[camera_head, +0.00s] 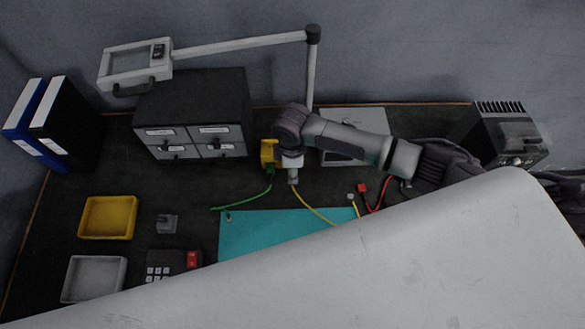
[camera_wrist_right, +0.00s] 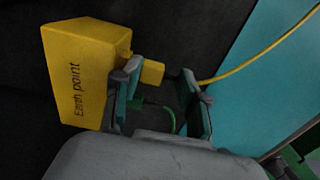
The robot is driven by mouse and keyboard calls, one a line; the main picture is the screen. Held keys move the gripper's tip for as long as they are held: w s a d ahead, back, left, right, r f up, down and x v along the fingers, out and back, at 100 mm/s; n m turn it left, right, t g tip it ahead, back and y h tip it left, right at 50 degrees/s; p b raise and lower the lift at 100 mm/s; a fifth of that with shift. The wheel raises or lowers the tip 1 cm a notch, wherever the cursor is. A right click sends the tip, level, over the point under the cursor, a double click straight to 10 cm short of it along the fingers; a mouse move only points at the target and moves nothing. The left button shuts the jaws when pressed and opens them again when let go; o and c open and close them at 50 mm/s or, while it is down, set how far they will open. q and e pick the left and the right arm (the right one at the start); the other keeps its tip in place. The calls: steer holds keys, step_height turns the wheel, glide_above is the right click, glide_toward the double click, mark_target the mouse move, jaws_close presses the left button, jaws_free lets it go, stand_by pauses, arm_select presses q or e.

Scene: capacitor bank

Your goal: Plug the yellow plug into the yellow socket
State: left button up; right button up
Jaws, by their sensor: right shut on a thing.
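The yellow box marked "Earth point" (camera_wrist_right: 85,85) stands at the back of the bench and also shows in the head view (camera_head: 268,152). My right gripper (camera_wrist_right: 165,95), also in the head view (camera_head: 293,180), is beside the box, shut on the yellow plug (camera_wrist_right: 152,72). The plug is a yellow block close against the box's side. Its yellow cable (camera_head: 315,212) runs off to the right. The yellow socket is hidden, so I cannot tell how far the plug is in. My left gripper is not in view.
A green plug (camera_wrist_right: 137,104) sits at the box just beside my right fingers, with its green cable (camera_head: 245,203). A drawer cabinet (camera_head: 195,115) stands left of the box. A teal mat (camera_head: 265,232) lies in front. A red plug (camera_head: 362,188) lies to the right.

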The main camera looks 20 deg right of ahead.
steer(key=shift+w+d+r, duration=0.2)
steer(key=shift+w, duration=0.3)
steer(key=shift+w+d+r, duration=0.1)
steer(key=shift+w, duration=0.15)
steer(key=shift+w+d, duration=0.15)
steer(key=o, duration=0.8)
steer(key=shift+w, duration=0.15)
steer(key=shift+o, duration=0.2)
steer(key=shift+r, duration=0.1)
step_height(320, 180, up, 11)
steer(key=s, duration=0.1)
steer(key=shift+s+a, duration=0.25)
steer(key=shift+a, duration=0.1)
steer(key=shift+s, duration=0.1)
steer(key=shift+c, duration=0.3)
